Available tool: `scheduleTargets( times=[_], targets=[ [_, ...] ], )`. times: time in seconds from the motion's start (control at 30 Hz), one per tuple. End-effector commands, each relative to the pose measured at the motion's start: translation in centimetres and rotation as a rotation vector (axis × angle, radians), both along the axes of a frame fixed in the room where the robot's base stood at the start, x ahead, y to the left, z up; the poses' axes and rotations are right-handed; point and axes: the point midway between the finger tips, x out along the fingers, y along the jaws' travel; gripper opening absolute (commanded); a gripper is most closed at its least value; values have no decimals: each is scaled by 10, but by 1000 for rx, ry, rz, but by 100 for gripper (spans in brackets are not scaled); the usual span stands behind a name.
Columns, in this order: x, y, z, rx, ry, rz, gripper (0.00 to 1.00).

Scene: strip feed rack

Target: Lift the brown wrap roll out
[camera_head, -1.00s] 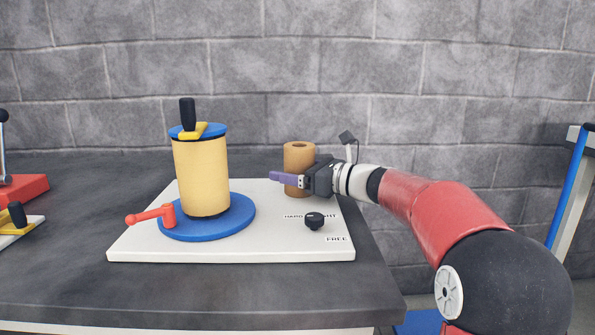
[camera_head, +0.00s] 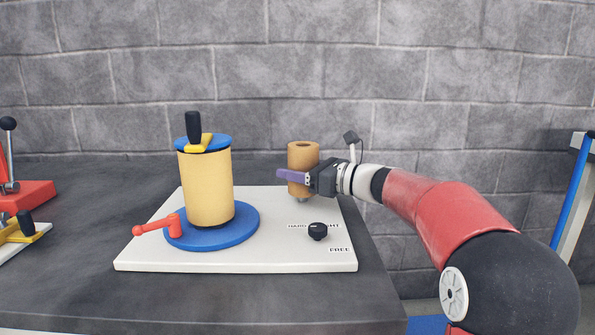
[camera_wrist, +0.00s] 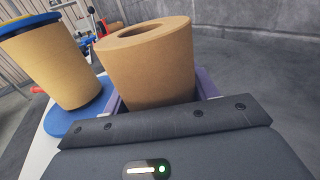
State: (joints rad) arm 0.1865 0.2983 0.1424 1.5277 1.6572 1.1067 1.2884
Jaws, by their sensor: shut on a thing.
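The brown wrap roll (camera_head: 303,156) is upright at the back right of the white base plate (camera_head: 275,257). My gripper (camera_head: 296,179) is shut on it from the right, with purple fingers on its sides. A grey stub shows just under the roll in the head view, and the roll's underside seems to be a little above the plate. In the wrist view the roll (camera_wrist: 150,65) stands between the fingers, its open core hole facing up. The far fingertips are hidden behind the roll there.
A larger yellow roll (camera_head: 205,190) with a black-handled blue cap stands on a blue disc (camera_head: 248,222) to the left. A red lever (camera_head: 158,226) and a black knob (camera_head: 318,231) sit on the plate. Red and yellow clamps are at far left. A grey block wall stands behind.

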Motion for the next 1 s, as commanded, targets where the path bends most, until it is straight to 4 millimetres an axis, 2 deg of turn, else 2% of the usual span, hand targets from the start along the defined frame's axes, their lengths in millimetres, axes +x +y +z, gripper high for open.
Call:
scheduleTargets(
  times=[0.1,1.0],
  targets=[
    [0,0,11,0,-1,0,29],
    [0,0,62,0,-2,0,29]
  ],
)
